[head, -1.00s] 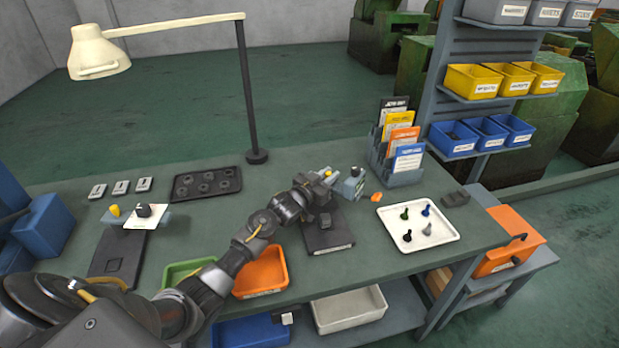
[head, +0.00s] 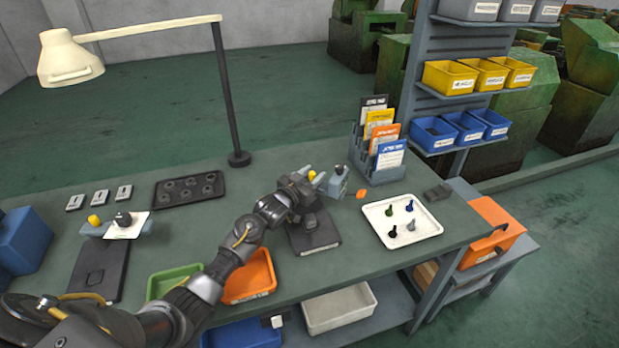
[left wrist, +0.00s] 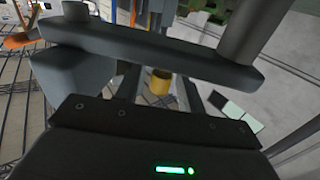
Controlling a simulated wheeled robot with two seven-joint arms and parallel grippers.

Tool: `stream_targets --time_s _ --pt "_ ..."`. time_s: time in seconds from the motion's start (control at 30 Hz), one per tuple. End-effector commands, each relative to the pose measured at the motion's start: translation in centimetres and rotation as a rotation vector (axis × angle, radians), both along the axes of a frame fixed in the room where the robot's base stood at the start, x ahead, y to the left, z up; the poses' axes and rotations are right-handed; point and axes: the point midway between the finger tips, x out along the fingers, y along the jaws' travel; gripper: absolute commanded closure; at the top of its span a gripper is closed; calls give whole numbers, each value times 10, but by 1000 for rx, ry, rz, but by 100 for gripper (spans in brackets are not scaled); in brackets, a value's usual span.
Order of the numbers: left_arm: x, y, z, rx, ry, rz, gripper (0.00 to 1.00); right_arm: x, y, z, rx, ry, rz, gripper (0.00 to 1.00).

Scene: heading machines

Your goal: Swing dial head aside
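In the head view a dark stand base (head: 313,238) lies on the bench, with a grey-blue dial head (head: 338,184) above and behind it. A small yellow part (head: 311,173) shows beside the head, and an orange tip (head: 361,194) to its right. My left gripper (head: 314,186) is at the left side of the head, and my wrist hides part of the stand. Whether it touches the head is unclear. In the left wrist view a dark bar crosses the top and a yellow cylinder (left wrist: 160,82) shows beyond it. The finger gap is not clear. My right gripper is out of view.
A similar gauge stand (head: 97,265) with a white card is at left. A dark tray (head: 190,203), lamp post (head: 239,158), card rack (head: 380,170) and white tray (head: 402,243) of small parts surround the work. Green (head: 175,282) and orange bins (head: 262,280) are in front.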

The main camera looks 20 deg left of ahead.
Motion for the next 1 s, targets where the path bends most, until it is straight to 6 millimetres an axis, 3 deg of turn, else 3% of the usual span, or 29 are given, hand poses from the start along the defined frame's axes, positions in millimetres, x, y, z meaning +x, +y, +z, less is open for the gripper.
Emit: stream_targets --time_s 0.17,0.6,1.0 --pt "-17 4 -3 1 1 0 61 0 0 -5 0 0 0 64" --pt "-94 19 -2 1 1 0 61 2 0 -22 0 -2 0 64" --pt "-105 21 0 0 0 0 61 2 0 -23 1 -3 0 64"
